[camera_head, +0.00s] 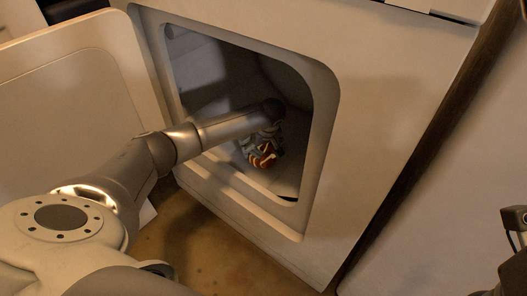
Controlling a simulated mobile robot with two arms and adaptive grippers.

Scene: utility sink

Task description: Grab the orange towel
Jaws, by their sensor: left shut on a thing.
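The orange towel (266,159) shows as a small bundle with orange, red and pale stripes inside the open cabinet, low down near its floor. My left arm reaches in through the cabinet opening. My left gripper (258,149) points down and is shut on the towel; its fingers and the wrist hide part of the cloth. At the right edge a dark piece of my right arm shows, but the fingers of my right gripper do not.
The cabinet opening has a pale rounded frame (323,150) close around my left arm. The cabinet door (75,105) stands open at the left. Brown floor (215,245) shows below. A pale panel (445,190) stands at the right.

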